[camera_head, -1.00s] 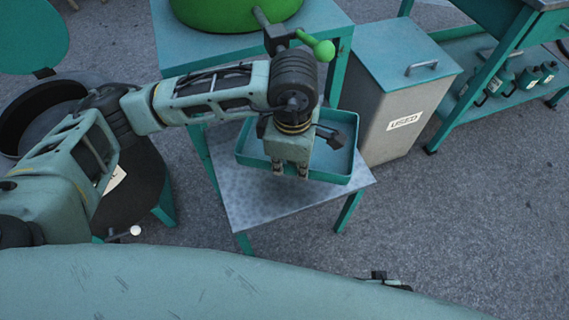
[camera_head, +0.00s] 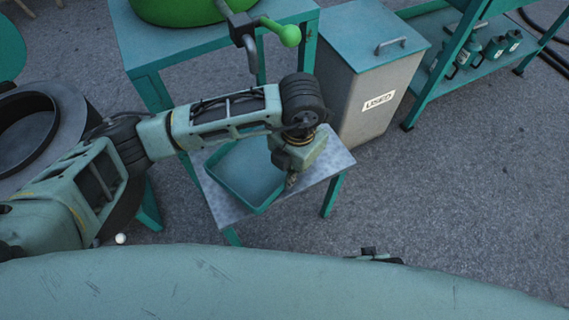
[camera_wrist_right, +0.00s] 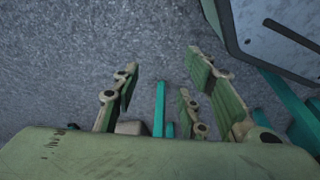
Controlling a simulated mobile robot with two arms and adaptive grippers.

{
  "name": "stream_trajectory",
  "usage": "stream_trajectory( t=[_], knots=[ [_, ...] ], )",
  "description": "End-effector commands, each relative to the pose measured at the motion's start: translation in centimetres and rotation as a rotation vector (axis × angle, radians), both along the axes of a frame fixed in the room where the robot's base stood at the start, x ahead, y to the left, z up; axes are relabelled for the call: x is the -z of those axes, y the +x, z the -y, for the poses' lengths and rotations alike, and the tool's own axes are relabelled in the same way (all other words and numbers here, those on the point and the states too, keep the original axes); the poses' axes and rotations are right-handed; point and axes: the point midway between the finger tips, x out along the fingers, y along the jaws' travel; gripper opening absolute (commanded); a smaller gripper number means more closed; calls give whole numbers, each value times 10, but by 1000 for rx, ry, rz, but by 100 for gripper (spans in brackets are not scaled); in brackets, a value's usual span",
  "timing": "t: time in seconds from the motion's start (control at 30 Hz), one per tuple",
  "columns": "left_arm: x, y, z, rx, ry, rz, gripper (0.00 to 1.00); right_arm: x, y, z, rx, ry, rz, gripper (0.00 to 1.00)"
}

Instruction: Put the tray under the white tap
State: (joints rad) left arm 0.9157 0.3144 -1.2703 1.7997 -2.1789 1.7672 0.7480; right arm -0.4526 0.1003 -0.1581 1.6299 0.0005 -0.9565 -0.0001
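A shallow teal tray (camera_head: 245,176) lies turned at an angle on the low grey-topped table (camera_head: 226,208). My left gripper (camera_head: 291,182) points down at the tray's right rim. The arm hides the tray's far right part, and I cannot tell whether the fingers grip the rim. A white ball knob (camera_head: 120,239), likely the white tap's handle, shows at the lower left below the dark round drum (camera_head: 62,100); my arm covers the rest of that tap. My right gripper (camera_wrist_right: 162,60) is open and empty above the ground in the right wrist view.
A green vessel (camera_head: 180,8) with a green-knobbed tap (camera_head: 288,35) stands on a teal table behind the tray. A bin labelled USED (camera_head: 368,85) stands right of it. A shelf with canisters (camera_head: 495,47) is farther right. Ground at the right is clear.

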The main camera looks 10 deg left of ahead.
Motion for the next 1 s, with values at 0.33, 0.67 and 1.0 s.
stream_trajectory(
  t=[0.33,0.67,1.0],
  knots=[
    [30,47,-19,1,-1,1,0,-19,9,0,3,-1,12,40],
    [68,47,-20,1,-1,-2,0,-35,14,0,5,0,20,40],
    [71,48,-19,2,-1,2,0,-38,15,0,5,-1,21,40]
  ],
)
